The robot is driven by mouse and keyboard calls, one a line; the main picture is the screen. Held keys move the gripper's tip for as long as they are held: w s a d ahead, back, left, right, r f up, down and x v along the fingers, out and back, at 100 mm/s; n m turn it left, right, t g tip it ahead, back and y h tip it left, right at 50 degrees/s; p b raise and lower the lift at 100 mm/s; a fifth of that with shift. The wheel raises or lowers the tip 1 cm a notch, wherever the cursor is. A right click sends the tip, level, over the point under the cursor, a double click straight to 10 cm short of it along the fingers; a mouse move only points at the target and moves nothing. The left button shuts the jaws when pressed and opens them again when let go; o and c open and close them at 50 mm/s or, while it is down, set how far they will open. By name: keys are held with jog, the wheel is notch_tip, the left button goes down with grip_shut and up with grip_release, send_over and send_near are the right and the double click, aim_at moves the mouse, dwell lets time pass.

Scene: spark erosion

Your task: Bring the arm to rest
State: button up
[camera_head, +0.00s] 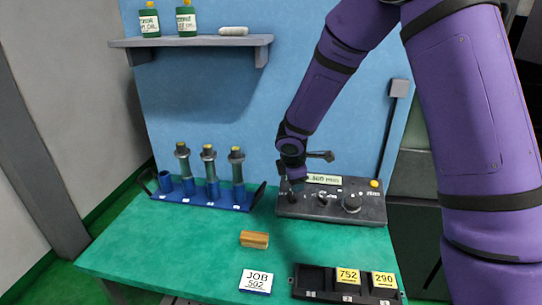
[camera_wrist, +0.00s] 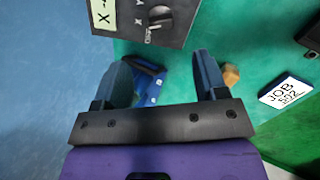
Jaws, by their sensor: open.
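My gripper (camera_head: 293,183) hangs from my purple arm above the left part of the black control panel (camera_head: 300,211), which stands at the back of the green table. In the wrist view its two dark fingers (camera_wrist: 160,78) are spread wide with nothing held between them. The control panel, with a display and a knob, shows at the top of the wrist view (camera_wrist: 183,8). In the head view I cannot tell whether the fingertips touch the panel.
A blue rack (camera_head: 235,204) with several dark cylinders stands at the back left. A wooden block (camera_head: 254,239), a JOB 592 card (camera_head: 256,281) and a black tray (camera_head: 318,281) with yellow tags lie in front. A shelf (camera_head: 190,41) holds bottles. The left tabletop (camera_head: 150,245) is clear.

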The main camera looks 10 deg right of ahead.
jog(key=s+d+r+m, duration=0.3)
jog(key=s+r, duration=0.1)
jog(key=r, duration=0.3)
jog(key=s+d+r+m+h, duration=0.1)
jog(key=s+d+r+m, duration=0.15)
jog(key=s+r, duration=0.3)
jog(key=s+d+r+m, duration=0.3)
jog(key=s+r+m, duration=0.1)
jog(key=r, duration=0.4)
jog(key=s+r+m+y, duration=0.1)
jog(key=s+r+m, duration=0.1)
jog(key=s, duration=0.5)
jog(key=s+r+m+y, duration=0.1)
jog(key=s+r+m, duration=0.1)
jog(key=s, duration=0.4)
jog(key=s+r+m+t+y, duration=0.1)
jog(key=s+r+m, duration=0.1)
jog(key=s+m, duration=0.2)
jog(key=s, duration=0.3)
jog(key=shift+s+r, duration=0.25)
jog(key=shift+s, duration=0.05)
jog(key=shift+a+m, duration=0.1)
jog(key=shift+m, duration=0.15)
jog(key=shift+c, duration=0.5)
